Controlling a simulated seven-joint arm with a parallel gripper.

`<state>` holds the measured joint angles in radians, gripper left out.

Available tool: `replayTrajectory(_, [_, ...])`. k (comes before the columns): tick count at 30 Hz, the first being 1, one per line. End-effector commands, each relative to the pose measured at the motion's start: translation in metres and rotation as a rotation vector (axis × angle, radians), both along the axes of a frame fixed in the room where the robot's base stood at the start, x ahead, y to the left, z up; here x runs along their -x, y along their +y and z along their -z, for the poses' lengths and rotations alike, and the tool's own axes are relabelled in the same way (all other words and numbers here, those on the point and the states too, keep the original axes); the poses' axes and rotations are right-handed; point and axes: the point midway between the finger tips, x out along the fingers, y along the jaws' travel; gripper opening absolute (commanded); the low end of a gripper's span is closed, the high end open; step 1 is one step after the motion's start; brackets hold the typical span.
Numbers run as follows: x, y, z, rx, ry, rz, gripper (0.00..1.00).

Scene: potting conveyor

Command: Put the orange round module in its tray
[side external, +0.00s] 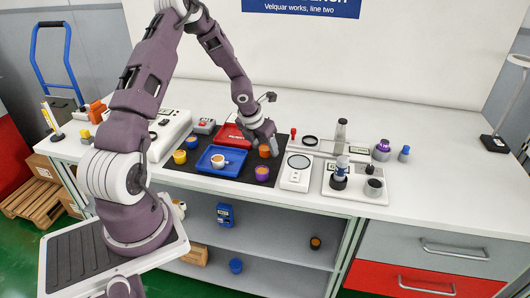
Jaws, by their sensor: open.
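An orange round module (264,151) sits on the dark mat (240,179), right of the trays. My gripper (272,149) is open, low over the mat, right beside the orange module. Whether its fingers straddle or touch the module is too small to tell. A blue tray (203,166) lies in the middle of the mat with a white and orange round piece (218,160) in it. A red tray (230,131) with pale lettering lies behind it, partly hidden by my arm. Which tray belongs to the orange module cannot be told.
A purple module (262,173) stands in front of the orange one. A white scale-like device (296,172) and a tray with a bottle (340,170) stand right.

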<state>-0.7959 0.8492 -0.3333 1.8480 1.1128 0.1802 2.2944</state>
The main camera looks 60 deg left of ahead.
Motion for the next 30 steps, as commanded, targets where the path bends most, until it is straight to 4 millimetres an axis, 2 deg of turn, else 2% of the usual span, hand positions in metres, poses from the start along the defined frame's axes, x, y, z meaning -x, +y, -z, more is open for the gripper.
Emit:
replayTrajectory(2, [0.0, 0.0, 0.0, 0.0, 0.0, -0.001, 0.58])
replayTrajectory(9, [0.0, 0.0, -0.001, 0.0, 0.0, -0.001, 0.11])
replayTrajectory(11, [0.0, 0.0, -0.001, 0.0, 0.0, -0.001, 0.0])
replayTrajectory(17, [0.0, 0.0, -0.001, 0.0, 0.0, -0.001, 0.0])
replayTrajectory(20, [0.0, 0.001, -0.009, 0.0, -0.002, -0.006, 0.0])
replayTrajectory(27, [0.0, 0.002, -0.068, -0.002, -0.004, -0.007, 0.0])
replayTrajectory(30, [0.0, 0.001, -0.088, -0.002, -0.002, -0.006, 0.0])
